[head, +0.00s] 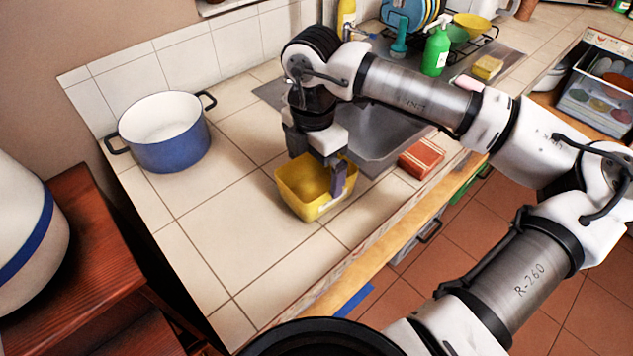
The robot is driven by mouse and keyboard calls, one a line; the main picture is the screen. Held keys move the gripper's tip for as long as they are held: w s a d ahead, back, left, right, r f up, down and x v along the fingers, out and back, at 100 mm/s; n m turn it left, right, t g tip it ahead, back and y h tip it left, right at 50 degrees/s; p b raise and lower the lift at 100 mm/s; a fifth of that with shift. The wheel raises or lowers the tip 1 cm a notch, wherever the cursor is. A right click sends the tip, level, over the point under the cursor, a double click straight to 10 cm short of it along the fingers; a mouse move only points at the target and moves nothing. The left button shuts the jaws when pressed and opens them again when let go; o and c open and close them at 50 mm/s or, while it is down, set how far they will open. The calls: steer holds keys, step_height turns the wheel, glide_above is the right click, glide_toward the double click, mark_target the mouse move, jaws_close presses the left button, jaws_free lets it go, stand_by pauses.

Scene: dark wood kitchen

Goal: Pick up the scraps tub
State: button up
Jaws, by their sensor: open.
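The scraps tub appears to be the yellow, open-topped rectangular tub (295,196) on the tiled counter, just left of the sink. My gripper (317,174) is directly over the tub, pointing down, with its jaws apart. One finger reaches down at the tub's right side, overlapping its rim in the picture. The other finger is at the tub's far left edge. I cannot tell whether either finger touches the tub. The gripper body hides part of the tub's back rim. The tub sits upright on the counter.
A blue pot (172,152) stands at the back left. The sink (385,135) lies behind and right of the tub, with a red box (421,158) at its near edge. A green spray bottle (436,52) and yellow sponge (487,67) are farther back. The counter left of the tub is clear.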

mark_target(317, 194)
steer(key=shift+w+d+f+p, duration=0.15)
steer(key=shift+f+p, duration=0.4)
steer(key=shift+f, duration=0.8)
steer(key=shift+s+d+f+p, duration=0.1)
steer(key=shift+f+p, duration=0.45)
steer(key=shift+f, duration=0.8)
steer(key=shift+c, duration=0.4)
steer(key=c, duration=0.7)
